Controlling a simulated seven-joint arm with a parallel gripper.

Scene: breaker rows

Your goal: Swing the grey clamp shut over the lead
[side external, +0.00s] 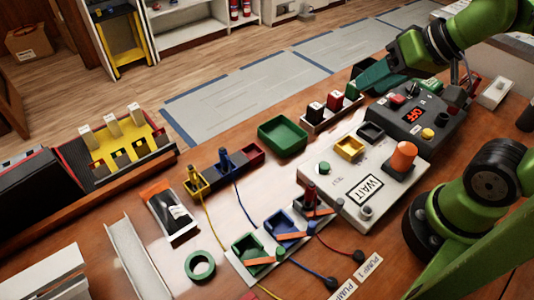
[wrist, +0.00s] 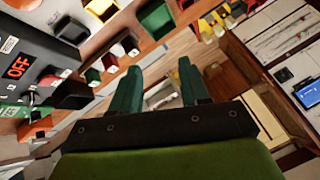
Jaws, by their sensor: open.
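I cannot make out a clearly grey clamp in either view. A yellow lead (side external: 211,222), a blue lead (side external: 242,205) and a red lead (side external: 330,243) run near the strip. My gripper (side external: 372,76) is at the back right, far from the strip, beyond the OFF box. In the wrist view its green fingers (wrist: 160,78) are apart, with nothing between them.
The OFF box (side external: 438,98) and a pale WAIT panel (side external: 340,207) with an orange knob (side external: 403,157) stand at right. A green tray (side external: 283,136) and a block holder (side external: 330,120) lie behind. A green tape roll (side external: 200,265) and a channel (side external: 134,259) are at front left.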

